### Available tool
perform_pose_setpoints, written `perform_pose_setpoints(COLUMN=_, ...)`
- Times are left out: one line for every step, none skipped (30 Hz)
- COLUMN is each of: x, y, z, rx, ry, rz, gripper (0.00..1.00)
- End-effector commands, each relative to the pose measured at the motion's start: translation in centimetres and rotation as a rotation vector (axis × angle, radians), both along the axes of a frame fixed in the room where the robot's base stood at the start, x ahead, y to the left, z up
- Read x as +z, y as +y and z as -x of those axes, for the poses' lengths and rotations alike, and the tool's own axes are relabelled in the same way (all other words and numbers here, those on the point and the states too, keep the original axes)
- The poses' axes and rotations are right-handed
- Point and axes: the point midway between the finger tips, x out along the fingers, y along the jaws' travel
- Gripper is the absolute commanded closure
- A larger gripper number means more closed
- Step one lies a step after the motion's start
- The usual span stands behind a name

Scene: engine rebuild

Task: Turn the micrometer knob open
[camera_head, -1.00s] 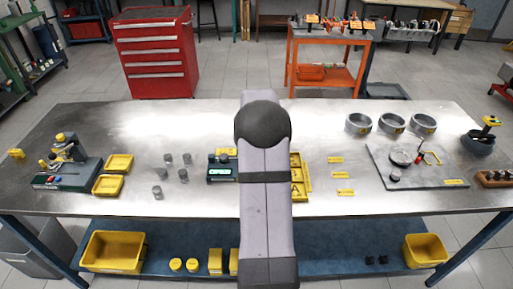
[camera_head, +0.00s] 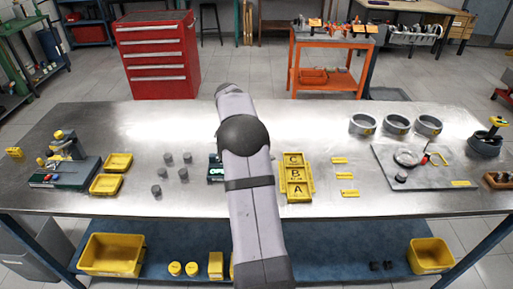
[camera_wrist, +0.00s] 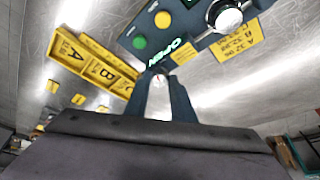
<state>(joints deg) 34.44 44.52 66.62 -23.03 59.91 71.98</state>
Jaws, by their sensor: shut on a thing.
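The micrometer is a dark blue-green box with a lit display reading OPEN, and it fills the top of the wrist view (camera_wrist: 172,38). It has a green button, a yellow button and a round silver part on top. In the head view the micrometer (camera_head: 215,172) is partly hidden behind my arm. The fingers hide most of the knob. In the head view my arm covers the gripper.
A yellow tray marked A, B, C (camera_head: 296,196) lies right of the micrometer. Several grey cylinders (camera_head: 168,158) stand to its left. Grey rings (camera_head: 396,124) and a grey plate (camera_head: 410,176) are farther right. A bare stretch of table (camera_head: 300,125) lies behind.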

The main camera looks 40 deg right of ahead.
Motion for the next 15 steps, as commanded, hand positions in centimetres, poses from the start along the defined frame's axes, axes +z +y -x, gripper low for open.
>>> perform_pose_setpoints(x=0.12, y=-0.04, z=-0.15, rx=-0.022, ry=-0.002, rz=0.002, gripper=1.0)
perform_pose_setpoints(x=0.13, y=-0.05, z=-0.17, rx=-0.035, ry=-0.002, rz=0.002, gripper=1.0)
perform_pose_setpoints(x=0.16, y=-0.05, z=-0.17, rx=-0.052, ry=-0.003, rz=0.002, gripper=1.0)
perform_pose_setpoints(x=0.16, y=-0.04, z=-0.17, rx=-0.062, ry=-0.003, rz=0.002, gripper=1.0)
perform_pose_setpoints(x=0.15, y=-0.04, z=-0.18, rx=-0.071, ry=-0.003, rz=0.002, gripper=1.0)
perform_pose_setpoints(x=0.15, y=-0.05, z=-0.2, rx=-0.083, ry=-0.004, rz=0.002, gripper=1.0)
perform_pose_setpoints(x=0.14, y=-0.05, z=-0.2, rx=-0.089, ry=-0.003, rz=0.002, gripper=1.0)
perform_pose_setpoints(x=0.13, y=-0.04, z=-0.19, rx=-0.095, ry=-0.003, rz=0.001, gripper=1.0)
perform_pose_setpoints(x=0.12, y=-0.02, z=-0.18, rx=-0.102, ry=-0.002, rz=0.001, gripper=1.0)
perform_pose_setpoints(x=0.12, y=-0.02, z=-0.18, rx=-0.106, ry=-0.003, rz=0.001, gripper=1.0)
perform_pose_setpoints(x=0.12, y=-0.02, z=-0.18, rx=-0.109, ry=-0.003, rz=0.001, gripper=1.0)
perform_pose_setpoints(x=0.12, y=-0.02, z=-0.19, rx=-0.112, ry=-0.003, rz=0.001, gripper=1.0)
perform_pose_setpoints(x=0.13, y=-0.03, z=-0.19, rx=-0.113, ry=-0.004, rz=0.001, gripper=1.0)
perform_pose_setpoints(x=0.13, y=-0.03, z=-0.2, rx=-0.114, ry=-0.004, rz=0.002, gripper=1.0)
perform_pose_setpoints(x=0.13, y=-0.03, z=-0.19, rx=-0.115, ry=-0.003, rz=0.001, gripper=1.0)
